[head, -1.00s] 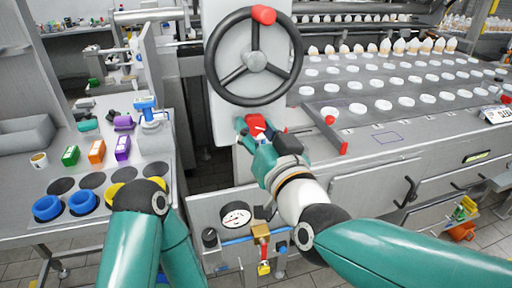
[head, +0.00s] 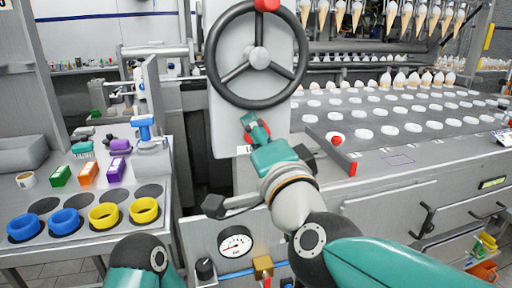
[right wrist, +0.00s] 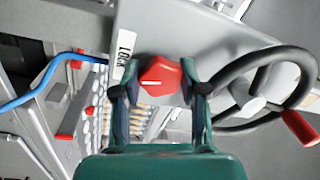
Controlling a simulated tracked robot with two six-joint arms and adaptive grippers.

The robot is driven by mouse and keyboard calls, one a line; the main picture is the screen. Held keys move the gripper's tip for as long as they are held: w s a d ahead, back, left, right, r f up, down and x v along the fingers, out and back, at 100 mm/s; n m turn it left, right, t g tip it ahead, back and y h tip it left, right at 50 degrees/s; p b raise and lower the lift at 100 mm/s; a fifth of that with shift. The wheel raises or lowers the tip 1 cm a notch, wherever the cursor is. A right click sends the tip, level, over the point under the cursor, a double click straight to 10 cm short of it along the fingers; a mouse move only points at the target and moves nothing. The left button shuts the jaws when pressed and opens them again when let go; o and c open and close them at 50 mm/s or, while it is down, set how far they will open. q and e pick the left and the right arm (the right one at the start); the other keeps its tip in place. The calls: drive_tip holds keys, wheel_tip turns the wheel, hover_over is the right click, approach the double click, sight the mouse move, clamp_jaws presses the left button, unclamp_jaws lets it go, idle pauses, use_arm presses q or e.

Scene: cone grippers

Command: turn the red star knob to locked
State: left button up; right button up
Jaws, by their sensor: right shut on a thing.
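The red star knob (right wrist: 159,76) sits between the two fingers of my right gripper (right wrist: 160,88) in the right wrist view, and both fingertips reach its sides. A short white line shows on the knob's face, lying toward its left side in that view. A white label reading LOCK (right wrist: 124,52) is beside the knob. In the head view my right gripper (head: 256,130) is shut on the knob at the grey panel below the handwheel, and the knob (head: 262,129) is mostly covered. My left gripper is not in view; only the left arm shows at the bottom.
The black handwheel (head: 258,55) with a red grip is just above my right gripper. A pressure gauge (head: 235,243) is below. A side table with blue and yellow rings (head: 109,212) is at left.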

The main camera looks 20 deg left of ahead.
drive_tip(key=shift+f+m+b, duration=0.15)
drive_tip(key=shift+m+b, duration=0.25)
drive_tip(key=shift+m, duration=0.9)
drive_tip(key=o, duration=1.1)
drive_tip(key=shift+o, duration=0.2)
drive_tip(key=v, duration=0.7)
drive_tip(key=shift+s, duration=0.25)
